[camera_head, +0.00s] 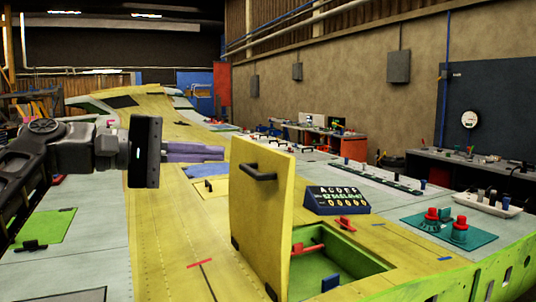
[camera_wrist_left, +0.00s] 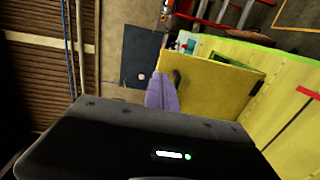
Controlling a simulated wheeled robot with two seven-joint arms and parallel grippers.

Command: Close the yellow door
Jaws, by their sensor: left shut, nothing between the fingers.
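The yellow door (camera_head: 262,225) stands open and nearly upright on the wing beside a green-lined compartment (camera_head: 338,256). A dark handle (camera_head: 259,173) is on its face near the top. My left gripper (camera_head: 222,153) comes in from the left, its purple fingers together and empty, with the tips close to the door's upper left edge. I cannot tell whether they touch it. In the left wrist view the fingers (camera_wrist_left: 157,84) overlap the left end of the door (camera_wrist_left: 215,90), close to its handle (camera_wrist_left: 177,77). My right gripper is not in view.
A red-handled part (camera_head: 308,249) and a blue block (camera_head: 331,283) are at the compartment. A dark display box (camera_head: 337,200) stands behind it, and a teal plate with red knobs (camera_head: 450,231) lies to the right. The wing surface left of the door is mostly clear.

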